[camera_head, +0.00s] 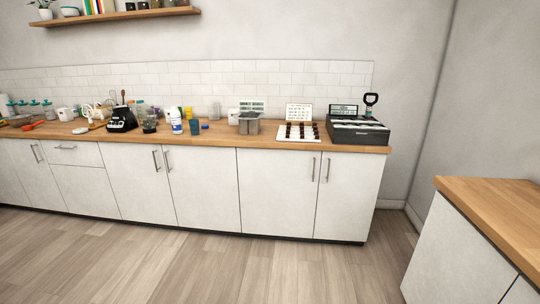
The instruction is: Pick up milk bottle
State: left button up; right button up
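A white bottle with a blue marking (176,123) stands upright on the wooden counter (225,140), a little left of the view's middle. It looks like the milk bottle, but it is too small to be sure. A blue-teal cup (195,127) stands just to its right. Neither of my grippers is in the head view, and nothing is seen touching the bottle.
A black appliance (121,119) and a dark cup (149,124) stand left of the bottle. A grey metal container (249,123), a white tray (299,134) and a black case (357,131) stand to the right. Open floor (200,265) lies before the white cabinets.

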aim_at(174, 114)
jog(key=i+j+u, duration=0.15)
jog(key=i+u, duration=0.2)
jog(key=i, duration=0.15)
jog(key=i+u, duration=0.35)
jog(key=i, duration=0.15)
jog(key=i+l+u, duration=0.15)
jog(key=i+u, duration=0.2)
jog(key=i, duration=0.15)
jog(key=i+l+u, duration=0.35)
jog(key=i, duration=0.15)
